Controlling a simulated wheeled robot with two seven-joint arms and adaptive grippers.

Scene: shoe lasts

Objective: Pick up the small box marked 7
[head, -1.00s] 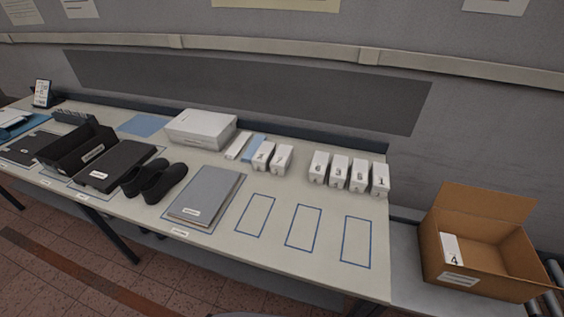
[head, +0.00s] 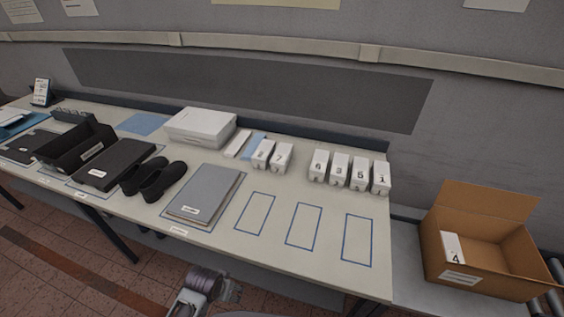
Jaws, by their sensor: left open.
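The small white box marked 7 (head: 281,158) stands upright on the table toward the back, just right of a similar box whose number looks like 2 (head: 262,154). My left gripper (head: 231,291) is at the bottom of the head view, low in front of the table edge. It is well apart from the box, and its jaws are open and empty. My right gripper is not in view.
Several numbered white boxes (head: 340,168) stand in a row to the right. A grey folder (head: 205,193), black shoes (head: 155,180) and a white carton (head: 200,127) lie left. Blue-outlined spaces (head: 303,227) are empty. A cardboard box (head: 478,277) at right holds box 4 (head: 451,247).

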